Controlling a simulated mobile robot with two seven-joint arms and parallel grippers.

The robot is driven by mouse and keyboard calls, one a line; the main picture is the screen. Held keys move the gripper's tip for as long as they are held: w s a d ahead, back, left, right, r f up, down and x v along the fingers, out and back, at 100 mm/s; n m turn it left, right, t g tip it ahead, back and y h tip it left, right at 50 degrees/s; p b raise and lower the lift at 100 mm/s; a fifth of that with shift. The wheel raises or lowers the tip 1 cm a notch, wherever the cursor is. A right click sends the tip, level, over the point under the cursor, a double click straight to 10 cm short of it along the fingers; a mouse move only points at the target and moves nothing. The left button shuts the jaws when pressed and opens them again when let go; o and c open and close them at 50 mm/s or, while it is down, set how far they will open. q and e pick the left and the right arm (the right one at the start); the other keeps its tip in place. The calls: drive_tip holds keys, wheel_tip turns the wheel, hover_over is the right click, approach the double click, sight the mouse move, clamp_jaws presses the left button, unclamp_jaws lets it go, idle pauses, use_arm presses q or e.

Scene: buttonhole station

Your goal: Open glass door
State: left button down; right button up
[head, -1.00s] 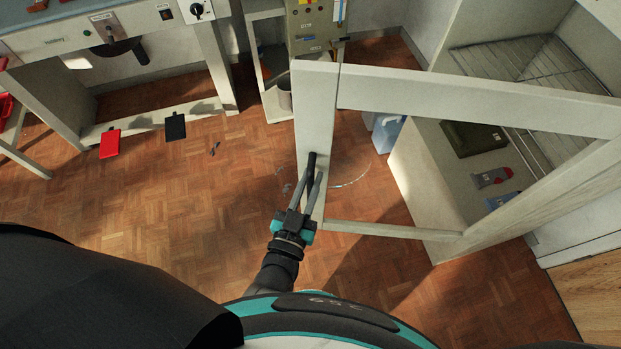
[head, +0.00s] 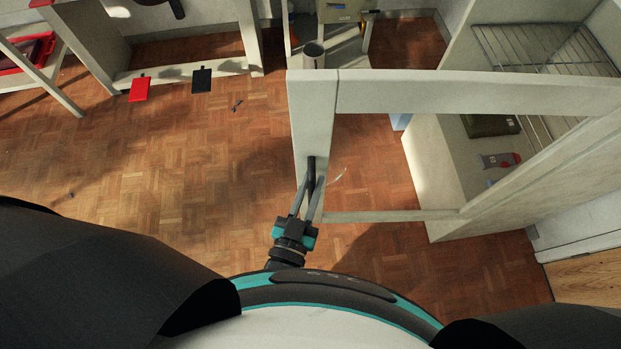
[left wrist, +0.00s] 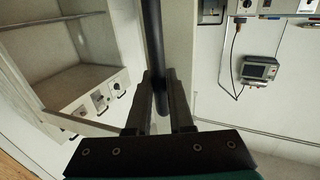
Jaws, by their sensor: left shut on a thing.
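The glass door (head: 311,120) is a pale frame with a clear pane. In the head view it stands swung out from the pale cabinet (head: 432,170) at the right, whose inside shows through and beside it. A dark bar handle (head: 311,166) is on the door's left upright. My left gripper (head: 308,190) is shut on this handle. In the left wrist view the handle (left wrist: 153,45) runs between the two fingers (left wrist: 160,85). My right gripper is not in view.
Wire shelves (head: 545,52) and a dark green box (head: 490,125) are inside the cabinet. A red pedal (head: 140,90) and a black pedal (head: 202,80) sit under a bench at the upper left.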

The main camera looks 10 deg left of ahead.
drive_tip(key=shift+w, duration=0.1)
use_arm(q)
drive_tip(key=c, duration=0.8)
unclamp_jaws()
